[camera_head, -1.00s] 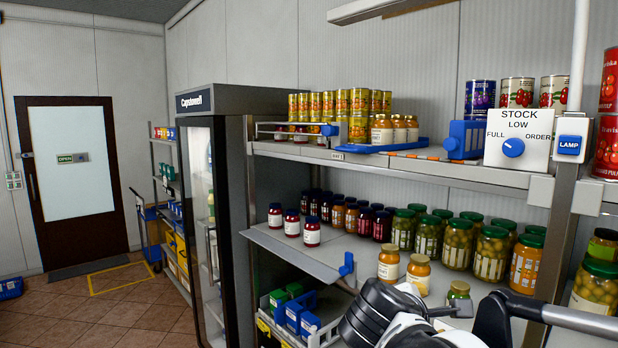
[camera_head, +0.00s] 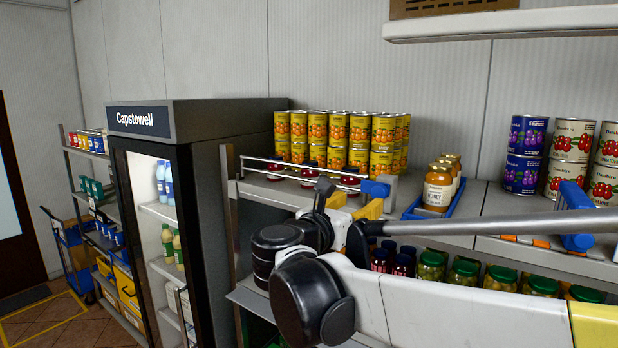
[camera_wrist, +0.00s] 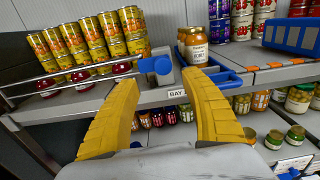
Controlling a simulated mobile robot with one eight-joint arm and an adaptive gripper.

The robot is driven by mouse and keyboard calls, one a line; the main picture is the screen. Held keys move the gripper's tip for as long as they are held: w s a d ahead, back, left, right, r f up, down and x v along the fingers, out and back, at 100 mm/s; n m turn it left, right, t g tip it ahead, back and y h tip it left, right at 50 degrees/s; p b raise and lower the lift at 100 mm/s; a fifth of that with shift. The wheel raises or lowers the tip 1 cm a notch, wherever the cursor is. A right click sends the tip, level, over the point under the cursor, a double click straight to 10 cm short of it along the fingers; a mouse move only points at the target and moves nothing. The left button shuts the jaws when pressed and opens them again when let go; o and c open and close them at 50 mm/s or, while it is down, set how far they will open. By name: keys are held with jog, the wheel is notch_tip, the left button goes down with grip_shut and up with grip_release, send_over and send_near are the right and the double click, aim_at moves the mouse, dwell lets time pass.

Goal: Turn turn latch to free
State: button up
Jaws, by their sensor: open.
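A blue turn latch (camera_wrist: 156,66) sits at the right end of a wire rail (camera_wrist: 75,76) along the upper shelf's front edge. It also shows in the head view (camera_head: 377,188), right above my gripper. My gripper (camera_wrist: 162,80) has two yellow fingers spread apart with nothing between them. In the wrist view the latch lies just beyond the fingertips, between them and nearer the left one. I cannot tell whether a finger touches it. In the head view my arm hides much of the shelf edge below my gripper (camera_head: 354,205).
Yellow cans (camera_head: 340,135) stack behind the rail, with red-lidded jars in front. Honey jars (camera_head: 438,187) stand in a blue tray right of the latch. Another blue part (camera_head: 574,215) is farther right. Jars fill the shelf below. A glass-door fridge (camera_head: 160,210) stands left.

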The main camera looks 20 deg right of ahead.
aim_at(377, 192)
jog(key=p+x, duration=0.2)
jog(key=x, duration=0.8)
jog(key=shift+s+d, duration=0.15)
jog(key=shift+d, duration=0.1)
jog(key=shift+a, duration=0.1)
jog(key=c, duration=1.2)
